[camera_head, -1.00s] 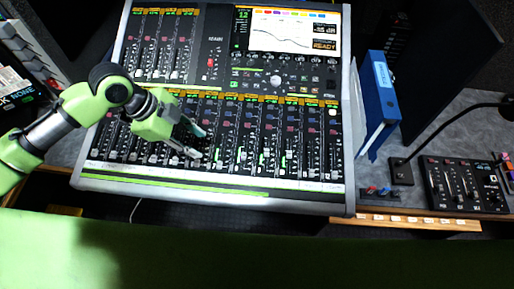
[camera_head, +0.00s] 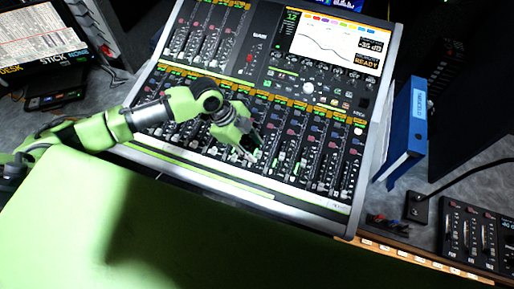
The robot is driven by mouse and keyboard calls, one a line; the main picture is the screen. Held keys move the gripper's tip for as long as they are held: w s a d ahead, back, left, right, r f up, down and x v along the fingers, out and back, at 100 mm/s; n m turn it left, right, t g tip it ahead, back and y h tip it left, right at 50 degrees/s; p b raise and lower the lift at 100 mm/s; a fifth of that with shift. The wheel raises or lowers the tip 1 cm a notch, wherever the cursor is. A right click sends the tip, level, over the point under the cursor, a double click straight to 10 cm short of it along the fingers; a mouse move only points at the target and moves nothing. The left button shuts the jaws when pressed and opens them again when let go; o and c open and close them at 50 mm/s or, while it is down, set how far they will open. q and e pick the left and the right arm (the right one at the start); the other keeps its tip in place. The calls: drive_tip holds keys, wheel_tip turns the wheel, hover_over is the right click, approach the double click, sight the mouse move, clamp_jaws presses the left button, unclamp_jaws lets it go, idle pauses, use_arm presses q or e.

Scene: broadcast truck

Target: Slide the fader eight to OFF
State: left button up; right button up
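The mixing console (camera_head: 330,205) lies in the middle of the view, with a lower row of several faders and a shorter bank at its upper left. The fader numbers are too small to read, so I cannot tell which one is fader eight. Several caps right of my gripper have green lights beside them. My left gripper (camera_head: 249,147) is over the middle of the lower fader row, pointing down and right. Its fingers look apart, with nothing visibly held; I cannot tell whether they touch a cap. The gripper hides some faders under it. My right gripper is not in view.
A blue binder (camera_head: 407,135) stands right of the console. A small control box (camera_head: 472,235) and a black cable base (camera_head: 417,208) are at the lower right. A screen on the console (camera_head: 338,42) shows a curve.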

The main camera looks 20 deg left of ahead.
sight(259, 155)
use_arm(q)
drive_tip(key=shift+x, duration=0.95)
drive_tip(key=shift+f, duration=0.4)
drive_tip(key=shift+d, duration=0.1)
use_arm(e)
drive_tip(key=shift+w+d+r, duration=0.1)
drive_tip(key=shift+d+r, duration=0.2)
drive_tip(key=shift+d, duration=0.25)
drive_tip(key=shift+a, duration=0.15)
